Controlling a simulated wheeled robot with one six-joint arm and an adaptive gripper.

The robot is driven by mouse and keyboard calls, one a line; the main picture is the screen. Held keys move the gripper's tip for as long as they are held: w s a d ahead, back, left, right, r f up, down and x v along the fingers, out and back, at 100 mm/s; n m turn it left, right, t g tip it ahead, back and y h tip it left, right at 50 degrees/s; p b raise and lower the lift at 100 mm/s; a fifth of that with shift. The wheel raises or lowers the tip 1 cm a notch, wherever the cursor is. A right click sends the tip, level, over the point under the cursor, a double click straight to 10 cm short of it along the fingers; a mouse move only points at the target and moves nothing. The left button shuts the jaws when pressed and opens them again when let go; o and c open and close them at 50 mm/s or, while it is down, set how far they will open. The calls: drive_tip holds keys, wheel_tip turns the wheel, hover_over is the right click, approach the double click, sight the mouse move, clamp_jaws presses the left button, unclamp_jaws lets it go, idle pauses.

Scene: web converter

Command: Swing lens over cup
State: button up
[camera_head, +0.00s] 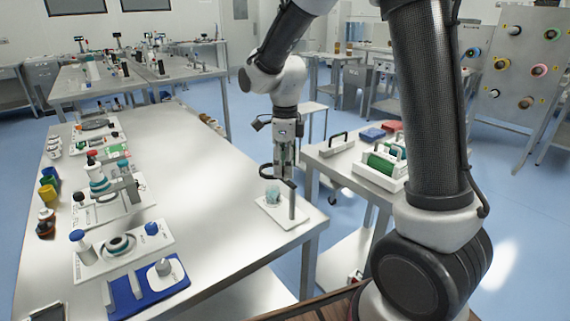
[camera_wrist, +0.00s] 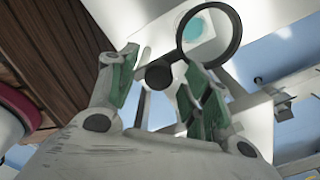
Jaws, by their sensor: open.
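The lens (camera_head: 265,171) is a dark ring on an arm at a grey upright post (camera_head: 292,196). In the wrist view its black rim (camera_wrist: 238,38) has a round black knob (camera_wrist: 158,75) at its lower left. A teal cup (camera_head: 271,193) stands on a white base plate (camera_head: 276,216) below the lens. In the wrist view the cup (camera_wrist: 200,27) shows inside the ring. My gripper (camera_head: 285,153) is above the post, pointing down. In the wrist view my gripper (camera_wrist: 160,62) is open, with the knob between its fingers; contact cannot be told.
The white bench (camera_head: 210,190) has clear room left of the stand. A fixture with blue knobs (camera_head: 118,247) and a blue tray (camera_head: 150,294) lie at the front left. A side table (camera_head: 340,165) with green-and-white items (camera_head: 380,163) stands to the right.

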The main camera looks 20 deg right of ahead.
wheel_tip(320, 180, up, 12)
idle(0.4)
idle(0.3)
drive_tip(key=s+d+n+t, duration=0.1)
drive_tip(key=s+d+n, duration=0.3)
drive_tip(key=s+n, duration=0.3)
drive_tip(key=s+d+r+n+t, duration=0.1)
drive_tip(key=s+d+n, duration=0.3)
drive_tip(key=s+n, duration=0.4)
drive_tip(key=s+d+n+t, duration=0.2)
drive_tip(key=s+d+n, duration=0.3)
drive_tip(key=s+n, duration=0.3)
drive_tip(key=shift+r+n, duration=0.3)
drive_tip(key=shift+r, duration=0.1)
